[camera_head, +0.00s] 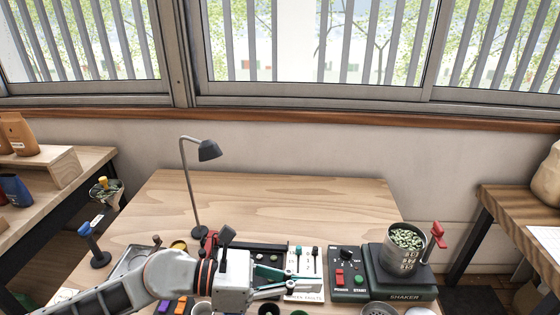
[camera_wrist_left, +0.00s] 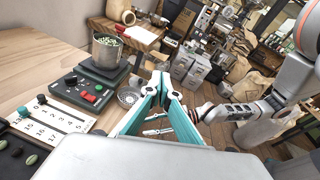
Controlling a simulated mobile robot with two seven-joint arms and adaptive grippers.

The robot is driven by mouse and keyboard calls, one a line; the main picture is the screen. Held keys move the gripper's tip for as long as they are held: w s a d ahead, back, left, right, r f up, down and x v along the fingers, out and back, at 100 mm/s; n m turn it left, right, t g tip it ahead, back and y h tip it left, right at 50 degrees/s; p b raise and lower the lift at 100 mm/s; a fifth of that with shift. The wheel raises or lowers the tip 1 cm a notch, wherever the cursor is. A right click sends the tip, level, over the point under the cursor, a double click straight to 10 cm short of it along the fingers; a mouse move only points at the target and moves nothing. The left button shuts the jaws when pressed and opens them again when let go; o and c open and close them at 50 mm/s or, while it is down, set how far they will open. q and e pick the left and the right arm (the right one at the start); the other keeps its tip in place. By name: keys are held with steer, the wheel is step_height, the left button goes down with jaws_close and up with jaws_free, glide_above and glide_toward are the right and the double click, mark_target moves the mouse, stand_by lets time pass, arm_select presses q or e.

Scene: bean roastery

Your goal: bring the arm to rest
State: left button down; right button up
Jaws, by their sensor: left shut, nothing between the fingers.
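My left arm (camera_head: 140,283) comes in from the left over the front of the wooden table. Its left gripper (camera_head: 314,280) is above the panel with sliders, fingers pointing right. In the left wrist view, the teal fingers of the left gripper (camera_wrist_left: 160,84) converge at the tips with nothing between them, so it is shut and empty. My right arm (camera_wrist_left: 235,110) shows at the right of the left wrist view. Its gripper is partly hidden behind the left fingers, and its opening is unclear. It is not seen in the head view.
The shaker (camera_head: 400,287) carries a metal cup (camera_head: 405,248) of green beans, right of the left gripper. A control box (camera_head: 347,274) and a slider panel (camera_head: 303,262) stand close by. A lamp (camera_head: 191,185) rises behind my arm. The table's back (camera_head: 290,200) is clear.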

arm_select(q)
steer(key=w+a+r+n+t+h, duration=0.1)
steer(key=w+a+r+n+t, duration=0.25)
steer(key=r+n+t, duration=0.35)
steer(key=w+a+r+n+t, duration=0.35)
steer(key=r+n+t, duration=0.3)
steer(key=n, duration=0.25)
steer(key=w+a+f+n+t+y, duration=0.2)
steer(key=a+f+n+y, duration=0.3)
steer(key=a+n+y, duration=0.35)
steer(key=w+a+f+n+t+y, duration=0.2)
steer(key=a+f+n+y, duration=0.3)
steer(key=a+n+y, duration=0.35)
steer(key=s+a+f+n+g+y, duration=0.2)
steer(key=s+a+f+n+g, duration=0.4)
steer(key=s+a+f, duration=0.4)
steer(key=s+a+f+n+g+y, duration=0.3)
steer(key=s+a+f+n+g, duration=0.25)
steer(key=s+a+f, duration=0.5)
steer(key=w+d+f+n+t+h, duration=0.1)
steer(key=d+f+h, duration=0.2)
steer(key=d+f, duration=0.5)
steer(key=w+d+f+n+t+h, duration=0.1)
steer(key=w+d+f+t+h, duration=0.1)
steer(key=d+f+h, duration=0.2)
steer(key=d+f, duration=0.3)
steer(key=d, duration=0.3)
steer(key=shift+d+f+t, duration=0.3)
steer(key=shift+d+f, duration=0.05)
steer(key=shift+n, duration=0.25)
